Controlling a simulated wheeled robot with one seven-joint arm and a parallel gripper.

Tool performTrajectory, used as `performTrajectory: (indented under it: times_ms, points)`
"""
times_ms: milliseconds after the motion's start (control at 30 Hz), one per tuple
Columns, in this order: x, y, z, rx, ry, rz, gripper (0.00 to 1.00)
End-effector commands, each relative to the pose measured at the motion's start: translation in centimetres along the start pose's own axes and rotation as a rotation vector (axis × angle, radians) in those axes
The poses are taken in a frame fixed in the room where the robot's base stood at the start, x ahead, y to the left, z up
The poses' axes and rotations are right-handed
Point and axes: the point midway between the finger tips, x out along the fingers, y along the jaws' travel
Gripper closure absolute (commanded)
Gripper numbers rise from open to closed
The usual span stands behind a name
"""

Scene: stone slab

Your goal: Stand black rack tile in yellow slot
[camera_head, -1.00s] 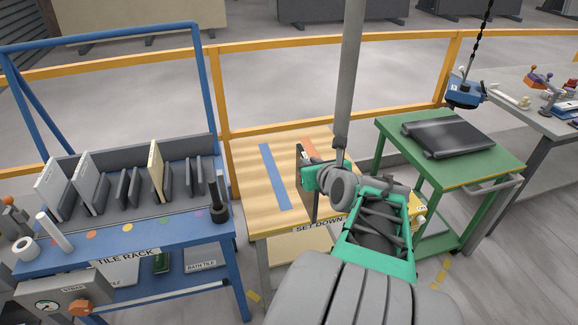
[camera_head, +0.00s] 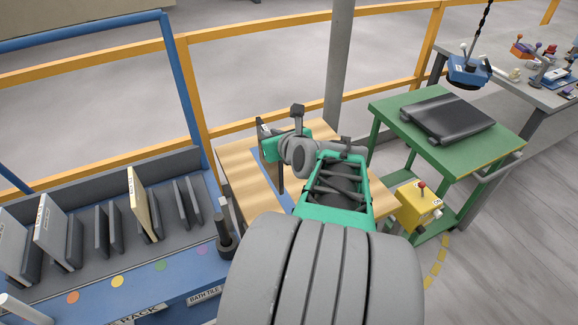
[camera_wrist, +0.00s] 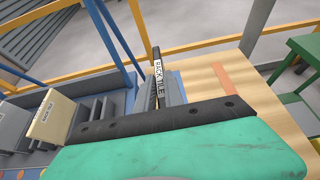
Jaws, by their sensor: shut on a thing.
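The black rack tile (camera_head: 281,178) is in my gripper (camera_head: 268,146), which is shut on it above the wooden set-down table. It is seen nearly edge-on and partly hidden by the gripper. In the wrist view the tile (camera_wrist: 157,70) stands upright with its "RACK TILE" label showing. The blue tile rack (camera_head: 180,285) is to the left of my gripper. The yellow dot (camera_head: 117,281) on its front lies in line with a pair of dark dividers (camera_head: 108,230); no tile is visible between them.
A cream tile (camera_head: 141,205) stands right of those dividers, and white tiles (camera_head: 48,230) stand to the left. A dark post (camera_head: 224,238) rises at the rack's right end. The set-down table (camera_head: 238,168) is otherwise clear. A green cart (camera_head: 390,105) is at right.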

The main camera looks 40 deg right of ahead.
Motion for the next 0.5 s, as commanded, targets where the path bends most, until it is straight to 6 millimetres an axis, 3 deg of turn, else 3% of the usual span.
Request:
performTrajectory:
  times_ms: [167,500]
  points:
    - [0.4,-0.4,0.1,-0.001,-0.002,0.002,1.0]
    - [4.3,-5.0,-0.9,0.001,0.0,0.001,1.0]
